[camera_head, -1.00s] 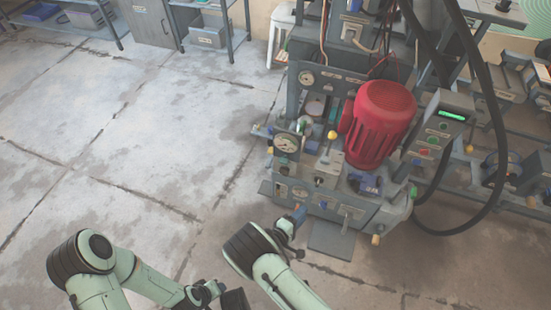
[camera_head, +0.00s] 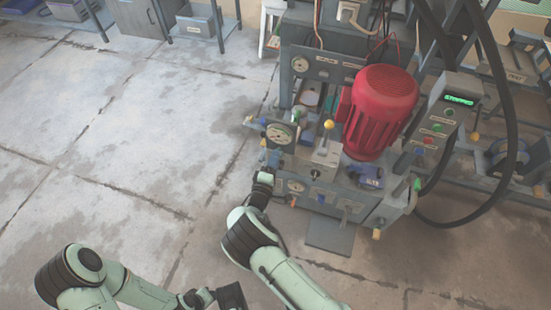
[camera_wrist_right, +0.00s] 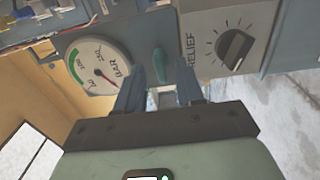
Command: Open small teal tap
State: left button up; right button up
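The small teal tap (camera_wrist_right: 160,62) shows in the right wrist view as a short teal lever on the press panel, between the pressure gauge and the RELIEF knob. My right gripper (camera_wrist_right: 160,92) is open, with one finger on each side below the tap's lower end. No contact with the tap is visible. In the head view the right gripper (camera_head: 266,170) is at the left front corner of the press, beside the gauge (camera_head: 281,134). I cannot make out the tap there. My left gripper (camera_head: 230,296) is low at the bottom edge, its fingers unclear.
The RELIEF knob (camera_wrist_right: 236,46) and the pressure gauge (camera_wrist_right: 98,66) flank the tap closely. The red motor (camera_head: 384,105) stands on the press. A yellow-topped lever (camera_head: 328,126) rises in front. A control box (camera_head: 443,122) and black hoses are at right. The floor at left is clear.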

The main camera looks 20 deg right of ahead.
pick_arm(q)
jog(key=shift+s+a+f, duration=0.1)
jog(key=shift+s+f, duration=0.3)
jog(key=shift+s, duration=0.15)
pick_arm(e)
jog(key=shift+x, duration=0.85)
grip_shut()
pick_arm(q)
jog(key=shift+w+r, duration=0.1)
jog(key=shift+w, duration=0.05)
jog(key=shift+t, duration=0.6)
jog(key=w+r, duration=0.1)
jog(key=w+r+p, duration=0.1)
jog(key=w, duration=0.1)
jog(key=w+r+p, duration=0.1)
jog(key=r, duration=0.1)
jog(key=shift+w+d, duration=0.15)
jog(key=shift+d, duration=0.2)
pick_arm(e)
jog(key=n, duration=1.7)
jog(key=shift+d+r+n, duration=0.1)
jog(key=shift+r+n, duration=0.05)
jog(key=shift+n, duration=0.45)
